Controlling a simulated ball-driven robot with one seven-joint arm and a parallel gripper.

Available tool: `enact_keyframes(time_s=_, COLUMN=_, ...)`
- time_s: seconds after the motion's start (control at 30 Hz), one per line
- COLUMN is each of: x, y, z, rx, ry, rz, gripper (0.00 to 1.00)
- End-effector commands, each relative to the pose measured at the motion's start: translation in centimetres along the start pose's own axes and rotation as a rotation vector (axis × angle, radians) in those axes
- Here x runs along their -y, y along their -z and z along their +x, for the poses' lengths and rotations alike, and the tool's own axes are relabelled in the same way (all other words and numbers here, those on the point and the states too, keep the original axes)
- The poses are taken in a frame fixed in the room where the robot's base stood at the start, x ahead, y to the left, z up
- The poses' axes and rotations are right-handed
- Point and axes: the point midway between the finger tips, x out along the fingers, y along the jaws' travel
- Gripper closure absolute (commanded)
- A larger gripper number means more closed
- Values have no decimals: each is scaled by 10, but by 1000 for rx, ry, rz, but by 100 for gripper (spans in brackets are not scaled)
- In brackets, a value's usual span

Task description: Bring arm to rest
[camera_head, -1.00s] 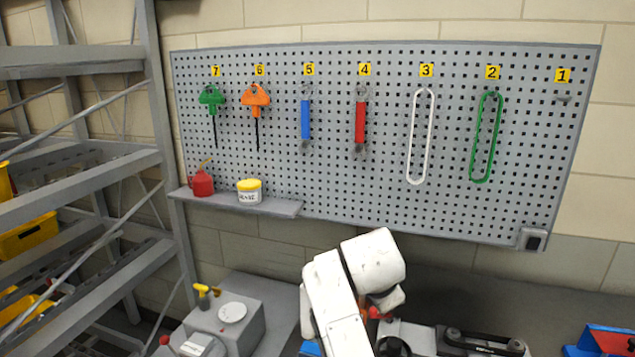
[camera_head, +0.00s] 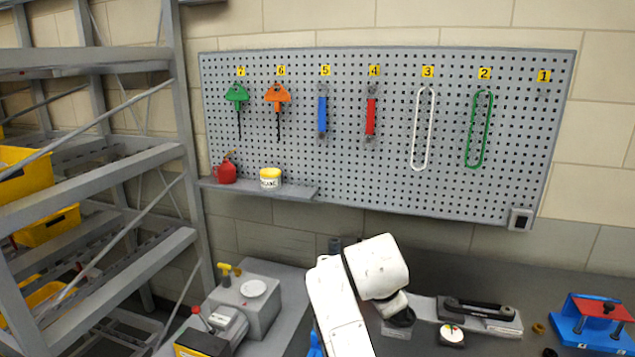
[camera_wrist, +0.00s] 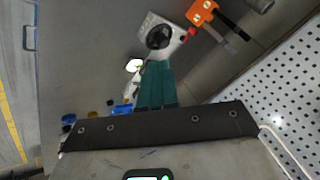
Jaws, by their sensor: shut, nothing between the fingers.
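My white arm (camera_head: 342,290) rises from the bottom of the head view and bends over at its top, in front of the workbench. Its gripper end is hidden there behind the arm. In the wrist view, the teal fingers of my gripper (camera_wrist: 156,68) are together, with nothing between them. They point over the bench surface and do not appear to touch anything.
A pegboard (camera_head: 520,140) with numbered hooks and hanging tools is on the back wall. A metal rack (camera_head: 170,110) with yellow bins stands at left. The workbench holds a grey block (camera_head: 258,300), a black-handled device (camera_head: 478,310) and a blue-red fixture (camera_head: 590,322).

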Motion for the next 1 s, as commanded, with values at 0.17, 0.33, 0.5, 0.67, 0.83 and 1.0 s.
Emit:
enact_keyframes(time_s=0.17, x=-26, y=-5, z=17, rx=15, ry=-20, rz=-43, gripper=100)
enact_keyframes(time_s=0.33, x=-58, y=-13, z=35, rx=37, ry=-43, rz=-105, gripper=100)
enact_keyframes(time_s=0.5, x=-106, y=-24, z=57, rx=71, ry=-74, rz=-192, gripper=100)
enact_keyframes(time_s=0.67, x=-171, y=-39, z=82, rx=122, ry=-109, rz=-307, gripper=100)
enact_keyframes(time_s=0.83, x=-274, y=-63, z=104, rx=213, ry=-149, rz=-485, gripper=100)
enact_keyframes(time_s=1.0, x=-375, y=-90, z=107, rx=317, ry=-164, rz=-669, gripper=100)
